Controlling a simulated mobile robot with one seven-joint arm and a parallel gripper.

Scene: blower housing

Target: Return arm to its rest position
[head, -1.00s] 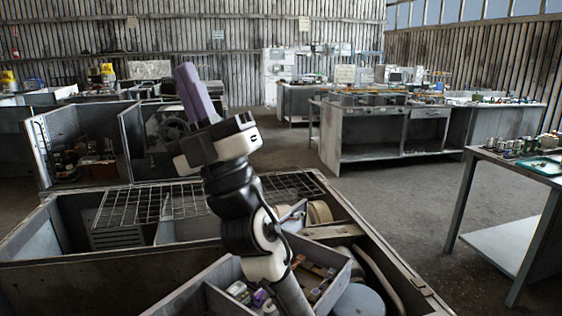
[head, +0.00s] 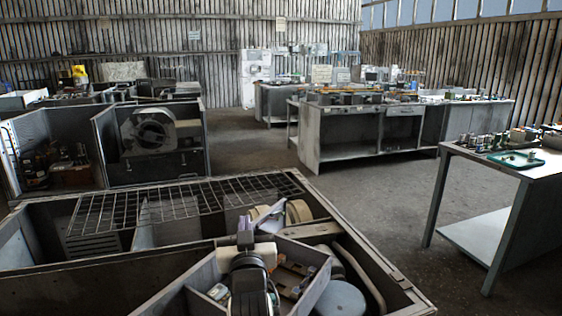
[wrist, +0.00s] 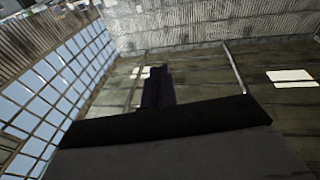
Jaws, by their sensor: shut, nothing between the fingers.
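My arm is folded low at the bottom centre of the head view, over the open crate. My gripper (head: 245,232) is a small dark purple shape above the white hand, pointing up and seen small. In the wrist view, the fingers (wrist: 158,88) are dark, close together, with nothing between them. Behind them the wrist view shows the roof and a row of windows, so the gripper points upward. Much of the hand and forearm overlaps itself in the head view.
An open grey crate (head: 100,283) with a wire rack (head: 150,205), round parts and a smaller box surrounds the arm in view. A blower housing (head: 150,132) stands at the left. Benches (head: 345,130) and a table (head: 475,160) stand right. Floor between is clear.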

